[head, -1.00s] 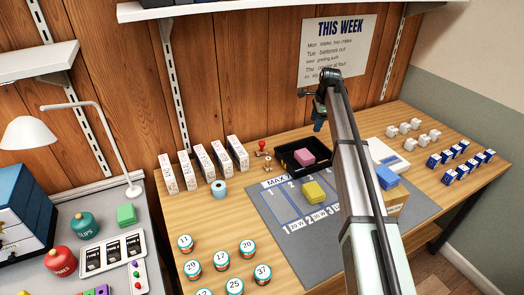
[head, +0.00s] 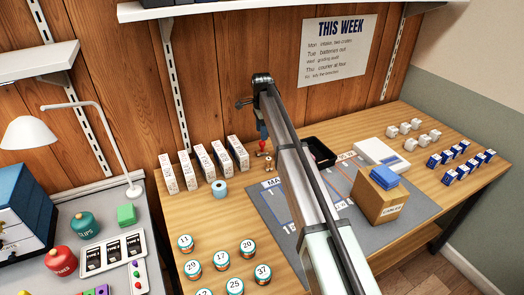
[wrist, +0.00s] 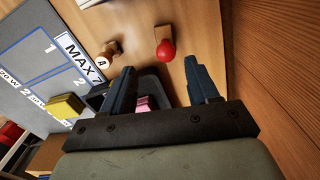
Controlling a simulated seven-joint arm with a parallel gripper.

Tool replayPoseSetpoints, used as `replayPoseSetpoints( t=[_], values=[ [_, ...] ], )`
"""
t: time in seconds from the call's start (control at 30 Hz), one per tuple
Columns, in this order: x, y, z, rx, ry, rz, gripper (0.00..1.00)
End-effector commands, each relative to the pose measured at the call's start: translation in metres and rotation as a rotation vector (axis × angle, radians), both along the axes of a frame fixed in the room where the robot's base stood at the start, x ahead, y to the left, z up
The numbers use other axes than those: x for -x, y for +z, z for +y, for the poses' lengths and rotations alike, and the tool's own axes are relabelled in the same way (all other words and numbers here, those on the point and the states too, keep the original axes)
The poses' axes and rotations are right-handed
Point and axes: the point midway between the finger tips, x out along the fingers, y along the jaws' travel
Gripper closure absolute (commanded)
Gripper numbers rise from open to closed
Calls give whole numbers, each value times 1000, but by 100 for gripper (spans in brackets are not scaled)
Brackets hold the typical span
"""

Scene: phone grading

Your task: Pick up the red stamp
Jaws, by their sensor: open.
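A black tray (head: 325,144) with a pink block (wrist: 143,102) is close by. The wooden wall (wrist: 280,70) is near.

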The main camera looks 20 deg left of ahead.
Motion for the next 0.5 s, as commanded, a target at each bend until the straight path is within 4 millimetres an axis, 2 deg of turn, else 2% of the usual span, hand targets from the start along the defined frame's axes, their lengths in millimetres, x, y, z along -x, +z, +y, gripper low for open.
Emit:
replayPoseSetpoints(
  t=[0.1,0.23,0.5],
  values=[
    [0,-23,0,1,0,2,40],
    [0,-42,0,-1,0,1,40],
    [-2,-56,1,-1,0,1,40]
  ],
)
